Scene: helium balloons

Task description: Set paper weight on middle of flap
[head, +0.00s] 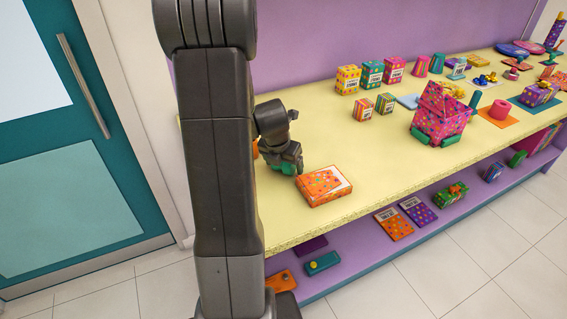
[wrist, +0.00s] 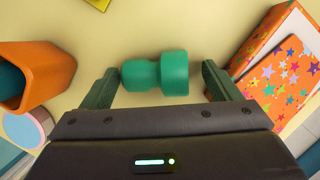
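A green paper weight (wrist: 174,74), a knobbed cylinder lying on its side, is on the yellow table top in the wrist view. My gripper (wrist: 160,68) is open, with one finger on each side of it. The left fingertip is close to its narrow end and a gap shows at the right fingertip. In the head view my gripper (head: 286,163) is low over the table with the green paper weight (head: 285,170) at its tips. The orange starred box (head: 322,190) lies just right of it, with a white-edged top that may be the flap; it also shows in the wrist view (wrist: 285,80).
A pink patterned box (head: 440,115) and several small boxes (head: 372,73) stand farther right. The table's front edge (head: 400,188) is close to the orange box.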

